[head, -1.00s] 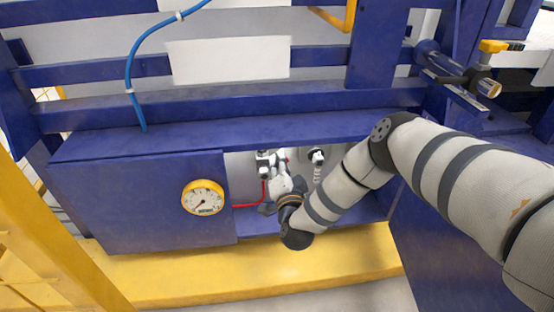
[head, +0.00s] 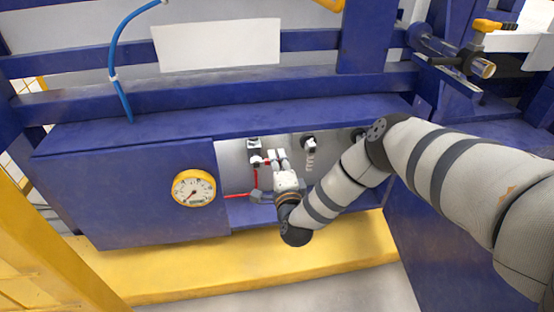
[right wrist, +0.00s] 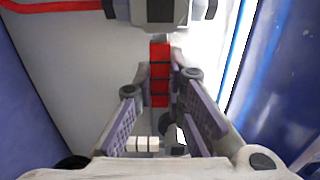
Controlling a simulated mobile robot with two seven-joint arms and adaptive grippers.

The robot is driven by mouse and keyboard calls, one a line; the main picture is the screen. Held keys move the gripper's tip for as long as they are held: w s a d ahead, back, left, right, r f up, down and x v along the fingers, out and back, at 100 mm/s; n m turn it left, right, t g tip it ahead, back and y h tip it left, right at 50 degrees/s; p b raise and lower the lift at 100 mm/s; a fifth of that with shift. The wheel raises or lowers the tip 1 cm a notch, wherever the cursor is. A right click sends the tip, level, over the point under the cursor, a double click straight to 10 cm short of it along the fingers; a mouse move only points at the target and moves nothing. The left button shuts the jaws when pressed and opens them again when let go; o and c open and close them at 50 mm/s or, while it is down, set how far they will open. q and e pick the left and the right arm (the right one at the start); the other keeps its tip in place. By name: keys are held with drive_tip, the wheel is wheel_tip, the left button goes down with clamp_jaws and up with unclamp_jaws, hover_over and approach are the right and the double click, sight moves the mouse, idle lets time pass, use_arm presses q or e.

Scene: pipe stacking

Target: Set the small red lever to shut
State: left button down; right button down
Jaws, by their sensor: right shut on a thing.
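The small red lever (right wrist: 160,75) shows in the right wrist view as a red ribbed bar below a grey and white valve body (right wrist: 160,12). It lies between the two finger tips of my right gripper (right wrist: 160,88), which is shut on it. In the head view my right gripper (head: 278,162) reaches into the open bay of the blue cabinet, beside the white valve fittings (head: 253,145). A bit of red shows next to its fingers there, but the fingers partly hide the lever. My left gripper is not in view.
A yellow-rimmed gauge (head: 194,188) sits on the blue cabinet front (head: 110,195), left of the bay. A red hose (head: 238,196) runs low in the bay. A yellow ledge (head: 200,270) runs below.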

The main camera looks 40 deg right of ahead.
drive_tip(key=shift+a+f, duration=0.1)
drive_tip(key=shift+a, duration=0.1)
idle(0.3)
drive_tip(key=c, duration=1.6)
unclamp_jaws()
drive_tip(key=shift+d, duration=0.1)
drive_tip(key=v, duration=1.2)
